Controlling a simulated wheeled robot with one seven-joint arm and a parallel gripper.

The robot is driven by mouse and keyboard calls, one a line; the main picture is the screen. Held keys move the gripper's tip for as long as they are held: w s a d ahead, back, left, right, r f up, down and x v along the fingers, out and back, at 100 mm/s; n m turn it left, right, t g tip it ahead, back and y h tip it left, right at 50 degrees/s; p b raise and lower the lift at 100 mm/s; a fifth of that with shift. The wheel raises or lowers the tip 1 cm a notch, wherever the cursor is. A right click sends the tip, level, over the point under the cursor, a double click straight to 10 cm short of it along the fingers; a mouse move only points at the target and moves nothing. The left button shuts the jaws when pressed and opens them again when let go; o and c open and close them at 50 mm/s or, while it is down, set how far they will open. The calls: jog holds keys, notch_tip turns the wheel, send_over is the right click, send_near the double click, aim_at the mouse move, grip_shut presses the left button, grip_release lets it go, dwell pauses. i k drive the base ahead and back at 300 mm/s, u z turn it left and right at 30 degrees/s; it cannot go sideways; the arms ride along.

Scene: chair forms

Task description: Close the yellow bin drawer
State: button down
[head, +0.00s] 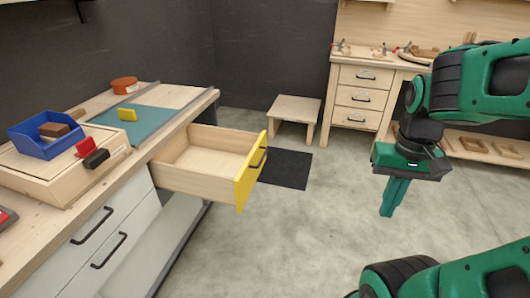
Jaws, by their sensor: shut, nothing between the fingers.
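The yellow bin drawer (251,171) has a yellow front with a dark bar handle and a pale wooden box. It is pulled well out from the workbench (165,95) on the left, and its inside looks empty. My gripper (388,213) hangs pointing down at the right, over the open floor. Its green fingers are together with nothing between them. It is clear of the drawer, to the right of the yellow front.
On the bench are a blue bin (44,138), a wooden case (75,168), a teal mat (133,127) and an orange round container (124,85). A low stool (294,108) and a black floor mat (285,168) lie behind the drawer. A drawer cabinet (361,98) stands at the back. The floor between drawer and gripper is free.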

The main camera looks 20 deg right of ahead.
aim_at(220, 165)
jog(key=u, duration=0.05)
jog(key=i, duration=1)
jog(key=z, duration=0.05)
